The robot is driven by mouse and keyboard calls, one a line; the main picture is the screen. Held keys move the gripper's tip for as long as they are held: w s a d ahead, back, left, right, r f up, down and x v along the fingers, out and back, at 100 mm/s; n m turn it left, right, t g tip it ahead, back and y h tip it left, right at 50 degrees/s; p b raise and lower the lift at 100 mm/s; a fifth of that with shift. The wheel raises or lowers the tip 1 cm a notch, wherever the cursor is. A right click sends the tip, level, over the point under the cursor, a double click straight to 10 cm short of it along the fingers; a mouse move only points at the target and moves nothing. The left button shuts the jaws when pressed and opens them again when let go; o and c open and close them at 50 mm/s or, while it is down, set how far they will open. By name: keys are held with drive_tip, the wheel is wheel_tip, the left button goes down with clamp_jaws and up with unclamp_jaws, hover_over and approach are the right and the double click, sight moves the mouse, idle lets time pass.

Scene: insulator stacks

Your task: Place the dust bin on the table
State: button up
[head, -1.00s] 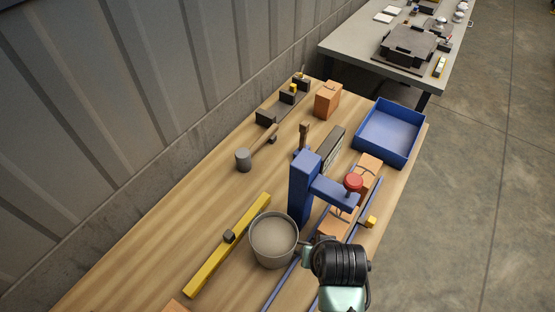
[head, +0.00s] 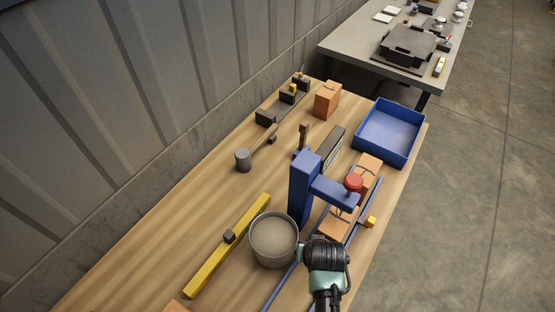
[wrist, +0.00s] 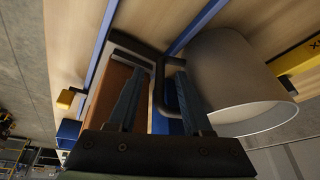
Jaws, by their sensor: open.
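The dust bin, a round grey bucket (head: 274,243), stands upright on the wooden table (head: 150,245) in the head view, right of a yellow level. In the wrist view the bin (wrist: 228,80) lies at the right with its open rim toward the lower right. My gripper (wrist: 157,78) is open, its two fingers pointing toward the bin's side. A dark bent bar, seemingly the bin's handle (wrist: 157,70), shows between the fingers; I cannot tell whether they touch it. In the head view my wrist is right of the bin and hides the fingertips.
A blue clamp-like post (head: 303,188) with a red knob stands just behind the bin. Orange bricks (head: 368,166) and blue rails lie to the right. A yellow level (head: 228,245) lies left, a blue tray (head: 415,140) at the back right. The table's left front is mostly clear.

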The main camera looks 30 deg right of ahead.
clamp_jaws()
drive_tip(key=shift+r, duration=0.1)
idle(1.3)
